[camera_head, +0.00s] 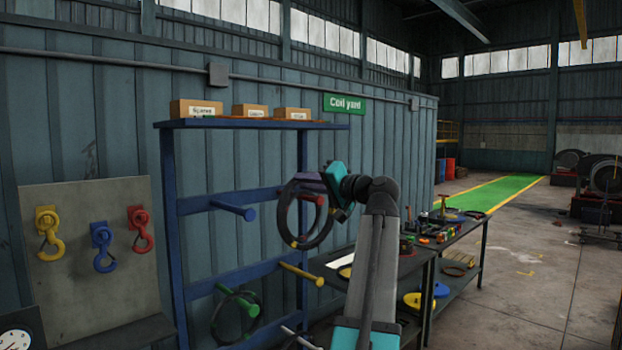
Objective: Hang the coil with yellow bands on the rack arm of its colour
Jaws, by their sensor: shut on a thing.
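My gripper (330,187), teal and dark, is shut on a black coil (277,214) and holds it at its upper right side. The coil hangs upright in front of the rack, and a small yellow band shows low on its left. The red rack arm (312,198) shows within the ring's outline; I cannot tell whether the ring is around it or in front of it. The yellow rack arm (302,275) sticks out bare, below and slightly right of the coil. The gripper's fingertips are partly hidden.
The blue rack (168,215) also has a bare blue arm (232,210) and a green arm (243,302) bearing a dark coil. A workbench (445,240) with tools stands right, behind my arm. A board with hooks (90,270) is at left.

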